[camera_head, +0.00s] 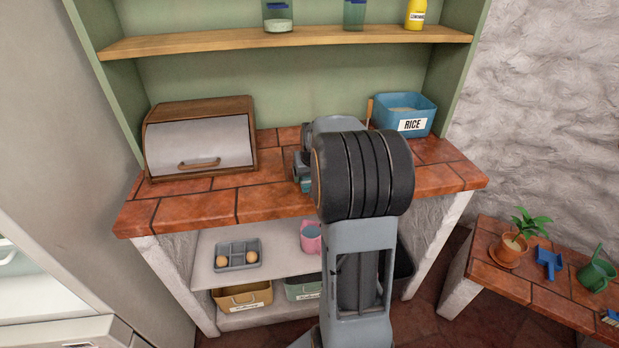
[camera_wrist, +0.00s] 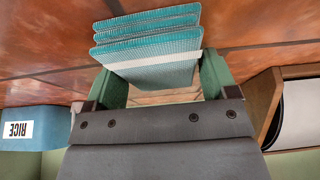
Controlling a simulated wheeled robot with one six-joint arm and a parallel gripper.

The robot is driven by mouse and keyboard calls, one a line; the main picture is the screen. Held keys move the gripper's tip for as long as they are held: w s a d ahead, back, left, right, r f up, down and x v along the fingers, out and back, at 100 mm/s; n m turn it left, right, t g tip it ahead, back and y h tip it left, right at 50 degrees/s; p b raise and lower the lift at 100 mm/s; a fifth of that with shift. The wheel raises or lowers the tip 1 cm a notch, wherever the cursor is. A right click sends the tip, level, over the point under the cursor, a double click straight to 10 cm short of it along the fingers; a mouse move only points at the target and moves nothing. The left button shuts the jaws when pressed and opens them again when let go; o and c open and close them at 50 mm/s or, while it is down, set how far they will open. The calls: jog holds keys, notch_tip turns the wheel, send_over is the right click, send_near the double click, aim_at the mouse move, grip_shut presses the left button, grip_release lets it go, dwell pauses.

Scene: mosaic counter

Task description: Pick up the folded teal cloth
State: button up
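The folded teal cloth (camera_wrist: 150,62) shows in the wrist view as a layered stack with a pale stripe, above the tiled counter. My gripper (camera_wrist: 162,82) has its two green fingers spread wide, one on each side of the cloth's near end. Whether the fingers touch the cloth I cannot tell. In the head view my arm hides most of this spot; a small teal patch (camera_head: 305,186) shows at the gripper, low over the counter.
A wooden bread box (camera_head: 199,139) stands left on the brick-tiled counter (camera_head: 207,208). A blue rice bin (camera_head: 404,114) stands at the back right. A shelf (camera_head: 280,42) with jars runs above. A side bench (camera_head: 545,288) holds a potted plant (camera_head: 510,249).

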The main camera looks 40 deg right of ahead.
jog(key=c, duration=0.5)
jog(key=shift+r, duration=0.25)
jog(key=r, duration=0.3)
jog(key=shift+s+d+r, duration=0.1)
jog(key=shift+s+r, duration=0.1)
jog(key=shift+r, duration=0.1)
jog(key=s+r, duration=0.2)
jog(key=s+d+r, duration=0.1)
jog(key=s+r, duration=0.1)
jog(key=r, duration=0.1)
jog(key=shift+s+r, duration=0.1)
jog(key=shift+s, duration=0.1)
jog(key=shift+s+d+r, duration=0.35)
jog(key=shift+s+r, duration=0.3)
jog(key=shift+s, duration=0.85)
jog(key=shift+s+d+r, duration=0.4)
jog(key=shift+s+r, duration=0.3)
jog(key=shift+s, duration=0.75)
jog(key=shift+s+d+r, duration=0.35)
jog(key=shift+s+r, duration=0.3)
jog(key=shift+s, duration=0.85)
